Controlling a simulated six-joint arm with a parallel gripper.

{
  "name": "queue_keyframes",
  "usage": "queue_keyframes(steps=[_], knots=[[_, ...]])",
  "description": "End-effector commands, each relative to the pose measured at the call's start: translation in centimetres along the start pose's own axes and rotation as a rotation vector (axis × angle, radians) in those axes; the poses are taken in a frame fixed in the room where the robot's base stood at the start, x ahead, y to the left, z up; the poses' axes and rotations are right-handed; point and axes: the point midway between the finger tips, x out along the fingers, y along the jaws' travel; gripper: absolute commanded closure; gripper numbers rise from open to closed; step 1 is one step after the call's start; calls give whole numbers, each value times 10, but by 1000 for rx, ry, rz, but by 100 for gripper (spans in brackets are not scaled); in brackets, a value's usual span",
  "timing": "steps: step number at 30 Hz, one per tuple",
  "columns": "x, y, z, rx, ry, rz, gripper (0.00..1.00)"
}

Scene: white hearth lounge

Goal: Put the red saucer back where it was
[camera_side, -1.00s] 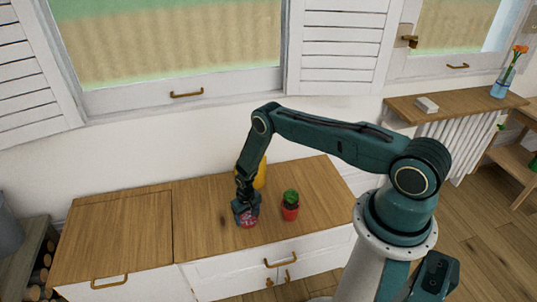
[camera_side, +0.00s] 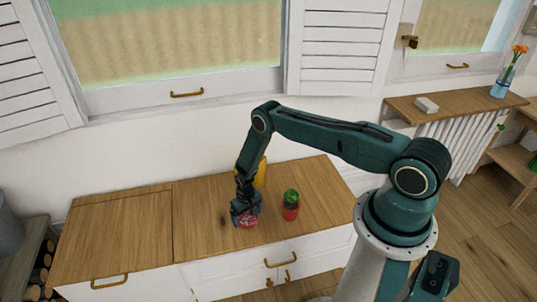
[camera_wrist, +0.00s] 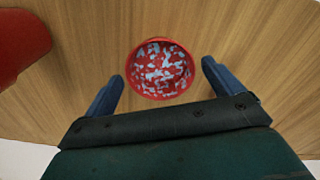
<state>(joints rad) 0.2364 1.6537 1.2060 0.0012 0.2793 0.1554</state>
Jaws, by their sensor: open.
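The red saucer (camera_wrist: 160,68) is a small round dish with a red rim and pale blue-white specks inside. It rests flat on the wooden cabinet top, near its front edge. In the side view the saucer (camera_side: 247,221) is partly hidden by my gripper (camera_side: 246,208). In the wrist view my gripper (camera_wrist: 163,76) is open. Its two blue fingers stand left and right of the saucer, with gaps on both sides. The saucer's whole rim shows there.
A red pot with a green cactus (camera_side: 290,212) stands just right of the saucer. A yellow object (camera_side: 261,174) stands behind my gripper, partly hidden. The left part of the wooden cabinet top (camera_side: 115,235) is clear. A red shape (camera_wrist: 20,45) fills the wrist view's left edge.

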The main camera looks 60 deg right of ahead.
Motion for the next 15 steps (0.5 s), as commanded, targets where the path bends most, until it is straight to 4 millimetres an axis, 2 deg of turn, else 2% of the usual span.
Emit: queue_keyframes(steps=[8,15], knots=[[-25,0,0,0,0,0,7],[-54,0,0,0,0,0,7]])
